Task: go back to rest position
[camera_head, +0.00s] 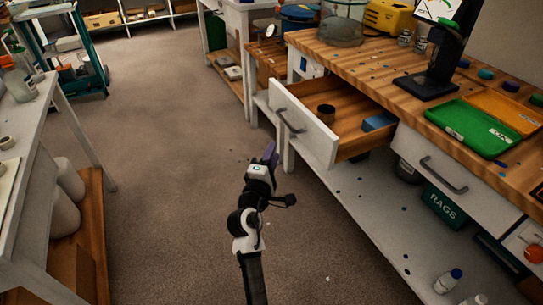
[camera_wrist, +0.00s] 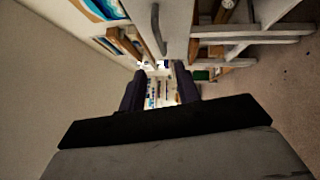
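My gripper (camera_head: 269,153) is in the open space over the carpet, left of the open drawer (camera_head: 318,138) and apart from its white front. In the wrist view my gripper (camera_wrist: 160,88) shows two dark fingers spread apart with nothing between them. My arm reaches up from the bottom of the head view. The drawer is pulled out of the wooden-topped workbench (camera_head: 365,59).
A green tray (camera_head: 468,128) and a dark stand (camera_head: 430,75) are on the workbench. Below is a white shelf (camera_head: 372,215) with a RAGS bin (camera_head: 441,206) and bottles. A white table (camera_head: 22,125) stands at the left. The carpet (camera_head: 165,130) between is clear.

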